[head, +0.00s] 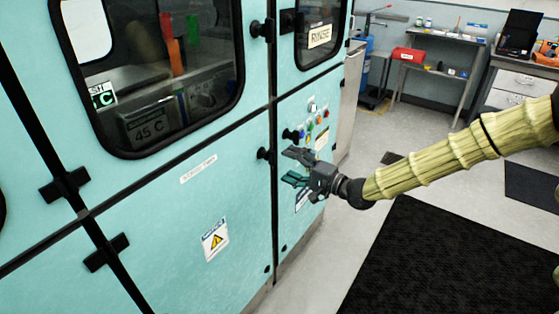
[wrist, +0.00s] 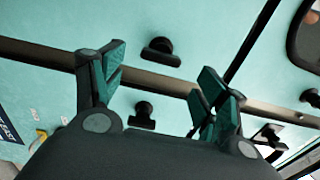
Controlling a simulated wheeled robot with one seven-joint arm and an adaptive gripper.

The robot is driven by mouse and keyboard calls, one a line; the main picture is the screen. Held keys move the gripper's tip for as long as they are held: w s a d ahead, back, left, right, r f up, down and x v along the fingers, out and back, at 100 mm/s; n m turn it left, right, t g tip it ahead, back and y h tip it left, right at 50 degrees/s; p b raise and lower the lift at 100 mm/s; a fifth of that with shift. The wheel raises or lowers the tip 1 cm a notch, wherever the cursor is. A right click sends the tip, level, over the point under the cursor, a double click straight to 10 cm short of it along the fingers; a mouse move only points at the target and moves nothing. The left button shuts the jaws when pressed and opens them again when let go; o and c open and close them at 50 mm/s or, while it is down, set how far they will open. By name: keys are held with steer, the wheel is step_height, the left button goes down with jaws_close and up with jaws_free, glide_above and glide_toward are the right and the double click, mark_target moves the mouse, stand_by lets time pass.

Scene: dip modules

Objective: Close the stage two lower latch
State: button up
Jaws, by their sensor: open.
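A teal cabinet (head: 150,210) with black latches fills the left of the head view. A small black latch (head: 264,154), which looks like the stage two lower latch, sits left of the vertical seam, below the large window. In the wrist view this latch (wrist: 160,50) lies beside the dark seam, not across it. A second latch (wrist: 140,115) is on the seam's other side; it also shows in the head view (head: 293,135). My gripper (head: 291,167) is open and empty, in front of the cabinet just right of the seam. No contact with either latch is visible.
A panel of coloured buttons (head: 318,118) is just above my gripper. An upper latch pair includes one by the large window (head: 258,28). A dark mat (head: 440,255) covers the floor at right. A shelf table (head: 435,68) stands behind.

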steer(key=shift+v, duration=2.65)
steer(key=s+f+n+g+h, duration=0.1)
steer(key=s+f+g+h, duration=0.25)
steer(key=s+f, duration=0.85)
steer(key=s+f+n+g+h, duration=0.15)
steer(key=s+f+h, duration=0.25)
steer(key=s+f, duration=0.85)
steer(key=s+d+f+n+g+h, duration=0.2)
steer(key=s+d+f, duration=0.4)
steer(key=s, duration=0.4)
steer(key=s+d+f+n+g+h, duration=0.2)
steer(key=s+d+f+h, duration=0.3)
steer(key=s, duration=0.5)
steer(key=shift+s+d+f+g+p, duration=0.4)
steer(key=shift+d+g, duration=0.4)
steer(key=shift+d, duration=0.35)
steer(key=shift+n, duration=0.25)
